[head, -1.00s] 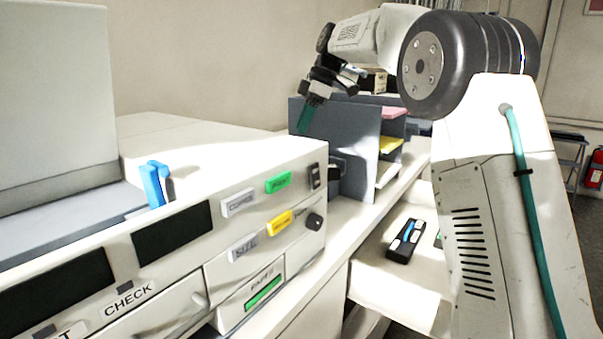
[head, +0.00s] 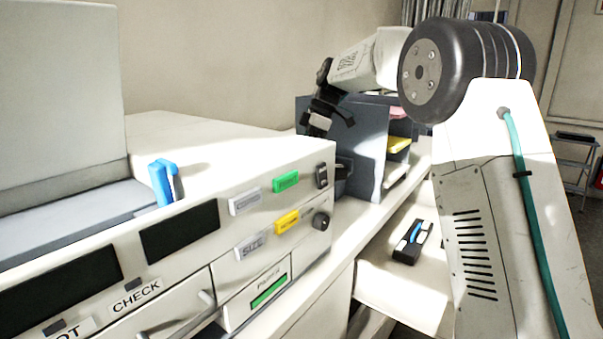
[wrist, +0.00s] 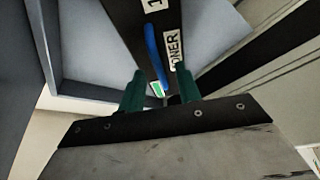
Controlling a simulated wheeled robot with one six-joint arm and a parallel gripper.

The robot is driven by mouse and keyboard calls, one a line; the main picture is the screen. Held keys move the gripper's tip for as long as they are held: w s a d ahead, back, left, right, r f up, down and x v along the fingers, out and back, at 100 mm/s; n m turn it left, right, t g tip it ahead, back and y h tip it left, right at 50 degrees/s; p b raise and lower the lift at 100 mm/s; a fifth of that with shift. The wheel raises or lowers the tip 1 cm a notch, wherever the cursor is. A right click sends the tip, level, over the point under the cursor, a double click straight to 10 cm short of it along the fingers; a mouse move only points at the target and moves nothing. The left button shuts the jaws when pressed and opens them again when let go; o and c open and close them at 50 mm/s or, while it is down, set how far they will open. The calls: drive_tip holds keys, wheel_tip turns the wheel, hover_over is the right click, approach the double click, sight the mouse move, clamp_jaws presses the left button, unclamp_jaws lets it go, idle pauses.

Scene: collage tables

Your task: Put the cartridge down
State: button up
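A black cartridge (wrist: 138,30) with a blue handle (wrist: 151,50) and white labels reading "1" and "TONER" shows at the top middle of the wrist view. My gripper (wrist: 160,75) has its two teal fingers apart in front of it, with part of the cartridge seen between them. I cannot tell any contact. In the head view my gripper (head: 316,128) hangs beside the grey shelf unit, its fingertips hard to make out. A dark object (head: 343,172) stands low beside that unit; I cannot tell if it is this cartridge. Another black cartridge with blue handle (head: 412,242) lies on the low white shelf.
The white machine (head: 250,165) with buttons, dark windows and drawers fills the left. A blue clip-like piece (head: 160,183) stands on it. The grey shelf unit (head: 367,150) holds pink and yellow sheets. The low white shelf (head: 385,285) has bare room in front.

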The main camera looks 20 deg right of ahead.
clamp_jaws()
drive_tip(key=shift+r, duration=0.1)
idle(1.2)
